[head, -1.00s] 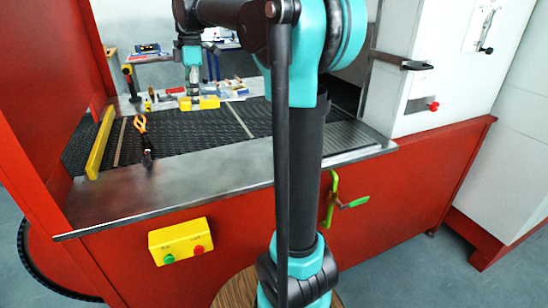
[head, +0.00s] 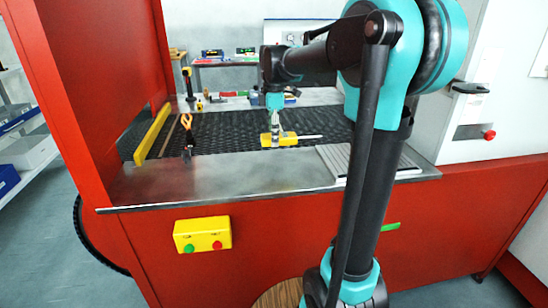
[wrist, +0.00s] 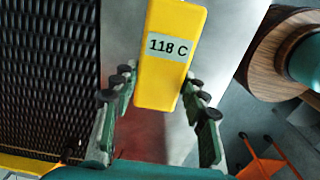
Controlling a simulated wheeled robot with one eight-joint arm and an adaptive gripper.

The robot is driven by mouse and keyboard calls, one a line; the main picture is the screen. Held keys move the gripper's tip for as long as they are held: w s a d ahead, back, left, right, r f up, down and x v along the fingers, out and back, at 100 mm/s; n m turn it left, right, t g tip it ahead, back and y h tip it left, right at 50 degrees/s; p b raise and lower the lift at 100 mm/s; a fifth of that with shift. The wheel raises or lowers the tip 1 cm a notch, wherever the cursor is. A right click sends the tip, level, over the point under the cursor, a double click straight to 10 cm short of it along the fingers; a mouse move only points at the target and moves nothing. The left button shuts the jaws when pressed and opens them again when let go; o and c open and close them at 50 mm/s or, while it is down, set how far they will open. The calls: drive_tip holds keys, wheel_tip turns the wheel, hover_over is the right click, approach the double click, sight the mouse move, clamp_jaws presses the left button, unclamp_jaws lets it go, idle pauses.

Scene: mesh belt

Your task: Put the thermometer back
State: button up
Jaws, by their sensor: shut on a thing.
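The thermometer is a yellow box (head: 275,143) with a thin pale probe pointing right in the head view. In the wrist view the thermometer (wrist: 165,80) shows a display reading 118 C. My gripper (head: 277,133) points down and is shut on it; in the wrist view the green-padded fingers (wrist: 160,110) lie on both sides of the yellow body. The thermometer is over the front part of the black mesh belt (head: 235,125), near the steel ledge (head: 230,175). I cannot tell if it is clear of the surface.
An orange-handled tool (head: 187,122) stands upright at the ledge's left, beside a yellow bar (head: 152,135). A ribbed plate (head: 335,158) lies right of the belt, before a white cabinet. A yellow button box (head: 202,235) is on the red front. The ledge's middle is clear.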

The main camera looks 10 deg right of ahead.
sight(273, 165)
wheel_tip(273, 165, down, 8)
drive_tip(key=shift+f, duration=0.15)
idle(0.3)
drive_tip(key=shift+f, duration=0.1)
drive_tip(key=o, duration=1.2)
drive_tip(key=shift+o, duration=0.2)
wheel_tip(273, 165, up, 12)
drive_tip(key=shift+r, duration=0.15)
